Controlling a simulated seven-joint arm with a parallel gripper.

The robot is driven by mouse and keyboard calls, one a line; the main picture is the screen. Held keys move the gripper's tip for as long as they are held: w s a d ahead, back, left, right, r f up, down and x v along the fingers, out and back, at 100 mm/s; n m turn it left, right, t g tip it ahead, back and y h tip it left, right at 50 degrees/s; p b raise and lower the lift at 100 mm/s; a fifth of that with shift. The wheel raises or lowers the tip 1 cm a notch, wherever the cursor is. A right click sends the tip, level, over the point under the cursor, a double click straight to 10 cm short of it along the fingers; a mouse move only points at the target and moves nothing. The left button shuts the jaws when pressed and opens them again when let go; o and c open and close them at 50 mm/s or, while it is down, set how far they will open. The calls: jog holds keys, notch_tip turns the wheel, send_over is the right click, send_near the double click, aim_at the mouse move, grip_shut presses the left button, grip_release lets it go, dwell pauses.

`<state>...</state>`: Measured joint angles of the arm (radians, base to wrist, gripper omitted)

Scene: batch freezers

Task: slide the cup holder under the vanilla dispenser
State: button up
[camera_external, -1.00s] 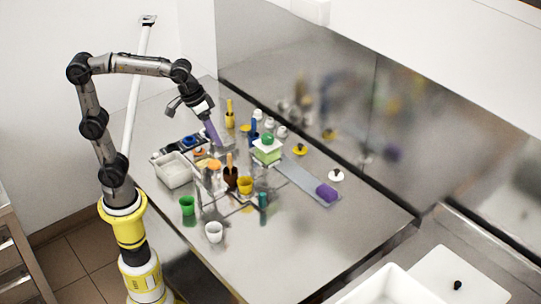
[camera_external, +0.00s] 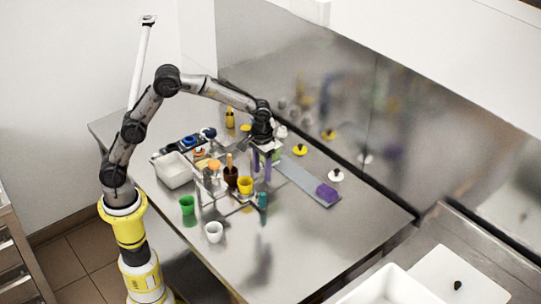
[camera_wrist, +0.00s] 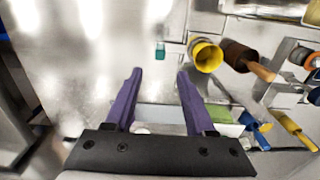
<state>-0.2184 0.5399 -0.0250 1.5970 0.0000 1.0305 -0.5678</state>
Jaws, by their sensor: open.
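My gripper (camera_external: 261,180) is open, its two purple fingers pointing down over the near end of a grey rail (camera_external: 295,177). In the wrist view the fingers (camera_wrist: 160,75) are apart with nothing between their tips. A purple block (camera_external: 327,192) sits at the rail's lower right end. I cannot tell which of these is the cup holder, nor which part is the vanilla dispenser.
A yellow cup (camera_external: 245,185), a brown cup with a stick (camera_external: 231,178), a green cup (camera_external: 187,206) and a white cup (camera_external: 214,232) stand left of the gripper. A white tub (camera_external: 174,170) is farther left. Yellow and white knobs line the back. The front right table is clear.

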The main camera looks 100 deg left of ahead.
aim_at(262, 193)
notch_tip(262, 193, down, 11)
jog(key=shift+r, duration=0.1)
dwell(0.3)
grip_shut()
dwell(1.4)
